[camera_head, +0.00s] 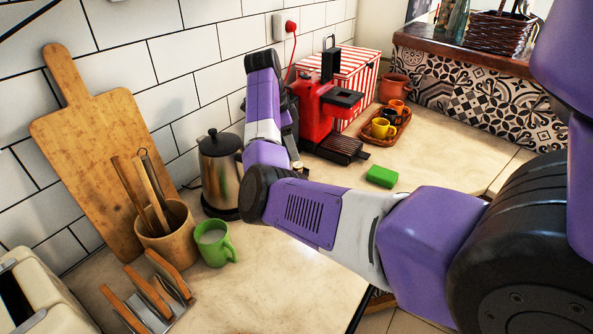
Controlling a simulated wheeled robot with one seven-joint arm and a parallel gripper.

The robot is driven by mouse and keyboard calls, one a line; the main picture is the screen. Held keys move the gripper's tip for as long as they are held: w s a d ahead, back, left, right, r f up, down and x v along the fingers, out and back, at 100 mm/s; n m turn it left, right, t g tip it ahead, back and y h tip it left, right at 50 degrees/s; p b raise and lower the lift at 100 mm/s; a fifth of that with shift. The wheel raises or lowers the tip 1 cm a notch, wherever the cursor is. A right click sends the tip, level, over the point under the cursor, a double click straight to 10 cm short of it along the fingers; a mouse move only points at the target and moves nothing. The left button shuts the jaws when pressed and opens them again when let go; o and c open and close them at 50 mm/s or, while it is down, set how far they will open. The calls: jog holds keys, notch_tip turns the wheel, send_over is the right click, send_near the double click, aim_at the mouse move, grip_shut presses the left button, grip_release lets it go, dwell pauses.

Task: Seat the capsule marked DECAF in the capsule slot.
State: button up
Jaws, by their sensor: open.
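A red coffee machine (313,103) with a raised black lever (331,62) stands against the tiled wall at the back of the counter. I cannot make out its capsule slot. I see no capsule and no DECAF marking in this view. My purple and white arm reaches in from the right and bends in front of the machine's left side. My gripper (296,163) shows only in small part, low beside the machine's left side. It is open, but my arm hides most of it and whatever lies between or below its fingers.
A steel kettle (220,174) stands close left of my arm. A green mug (214,243), a utensil pot (169,232) and a rack (154,296) are front left. Counter between is bare.

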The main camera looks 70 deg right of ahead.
aim_at(298, 165)
jog(key=shift+p+x, duration=0.55)
jog(key=shift+x, duration=2.6)
grip_shut()
